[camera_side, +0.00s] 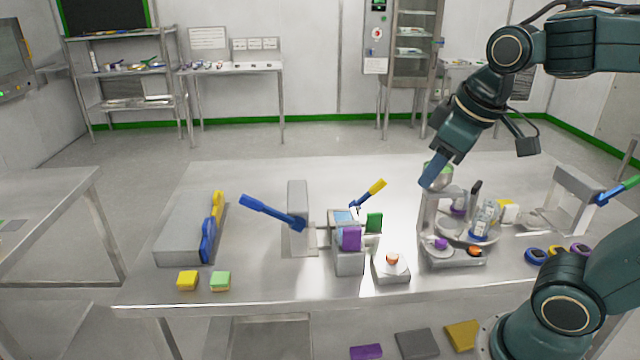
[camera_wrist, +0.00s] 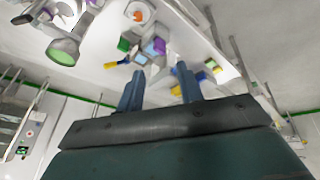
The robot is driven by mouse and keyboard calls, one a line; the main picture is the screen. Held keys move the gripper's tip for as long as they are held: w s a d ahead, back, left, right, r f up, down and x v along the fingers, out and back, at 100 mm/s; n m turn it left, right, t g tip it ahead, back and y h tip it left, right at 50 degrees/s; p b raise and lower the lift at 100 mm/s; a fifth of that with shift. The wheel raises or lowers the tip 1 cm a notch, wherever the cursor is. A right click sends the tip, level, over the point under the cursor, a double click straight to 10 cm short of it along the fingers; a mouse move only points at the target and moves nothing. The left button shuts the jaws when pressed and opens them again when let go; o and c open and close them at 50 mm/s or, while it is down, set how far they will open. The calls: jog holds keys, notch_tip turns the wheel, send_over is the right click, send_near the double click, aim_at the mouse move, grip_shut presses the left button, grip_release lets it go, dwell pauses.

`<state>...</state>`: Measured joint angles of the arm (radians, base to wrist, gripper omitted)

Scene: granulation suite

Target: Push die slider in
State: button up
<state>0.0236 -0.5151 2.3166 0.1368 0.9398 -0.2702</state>
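A small grey press-like station (camera_side: 298,200) stands mid-table with a blue lever (camera_side: 270,213) on its left. Its front carries a purple block (camera_side: 351,238), a green block (camera_side: 374,222) and a yellow-handled lever (camera_side: 376,187). No part is clearly identifiable as the die slider, so its position cannot be told. In the wrist view the purple block (camera_wrist: 159,46) and green block (camera_wrist: 123,44) show beyond my fingers. My gripper (camera_side: 428,180) is right of the station, above the table, fingers pointing down. Its two fingers (camera_wrist: 159,70) are apart with nothing between them.
A grey box with an orange button (camera_side: 392,260) stands right of the station. Close by my gripper is a round apparatus with a green-topped hopper (camera_side: 438,177). A grey block with a blue handle (camera_side: 185,235) lies at left.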

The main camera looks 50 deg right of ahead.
jog(key=w+d+n+g+h, duration=0.15)
jog(key=w+d, duration=0.25)
jog(key=w, duration=0.4)
jog(key=n+g, duration=0.6)
send_over(375, 213)
jog(key=w+a, duration=0.4)
notch_tip(375, 213, down, 16)
jog(key=shift+s+f+h, duration=0.1)
jog(key=shift+s+h, duration=0.05)
jog(key=shift+h, duration=0.2)
jog(key=shift+d+f, duration=0.1)
jog(key=shift+x, duration=6.8)
jog(key=shift+s, duration=0.1)
jog(key=shift+c, duration=0.3)
grip_shut()
